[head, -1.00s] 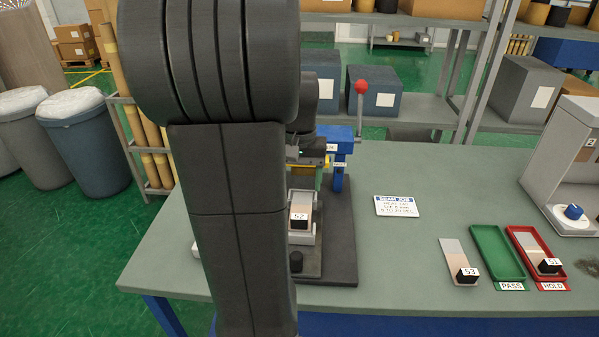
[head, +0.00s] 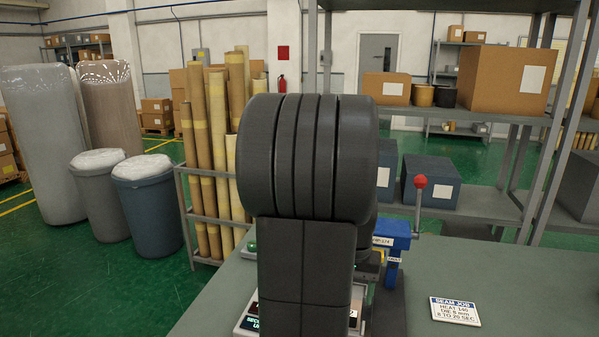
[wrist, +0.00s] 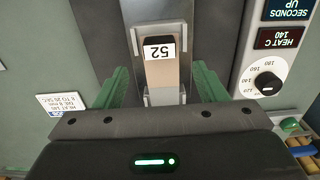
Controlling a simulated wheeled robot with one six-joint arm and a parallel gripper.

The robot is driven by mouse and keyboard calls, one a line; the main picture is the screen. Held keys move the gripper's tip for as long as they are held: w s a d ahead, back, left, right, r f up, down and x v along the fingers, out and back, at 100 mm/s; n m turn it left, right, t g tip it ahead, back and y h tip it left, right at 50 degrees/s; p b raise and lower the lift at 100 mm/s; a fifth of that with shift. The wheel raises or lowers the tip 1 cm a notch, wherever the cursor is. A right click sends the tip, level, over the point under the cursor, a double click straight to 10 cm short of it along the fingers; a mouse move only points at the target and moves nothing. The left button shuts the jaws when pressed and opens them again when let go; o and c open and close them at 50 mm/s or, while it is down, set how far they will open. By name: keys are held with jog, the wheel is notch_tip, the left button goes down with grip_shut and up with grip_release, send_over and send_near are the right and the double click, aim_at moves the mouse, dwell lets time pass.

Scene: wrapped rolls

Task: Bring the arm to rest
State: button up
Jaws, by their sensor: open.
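My gripper (wrist: 161,72) shows in the wrist view with its two green fingers spread wide and nothing held between them. Beyond the fingers, a strip sample with a black end and a label reading 52 (wrist: 160,68) lies in a pale metal holder (wrist: 187,12). I cannot tell how far the fingertips are from it. In the head view my arm's dark links stand upright in the middle and hide the gripper and most of the sealing machine (head: 391,241).
A control panel with a knob (wrist: 267,84) and displays is beside the holder. A red-knobbed lever (head: 420,182) rises behind the arm. A job card (head: 455,311) lies on the bench (head: 490,262). Cardboard rolls (head: 197,150) and bins (head: 146,205) stand left, shelves behind.

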notch_tip(320, 180, down, 7)
jog(key=shift+r, duration=0.3)
dwell(0.4)
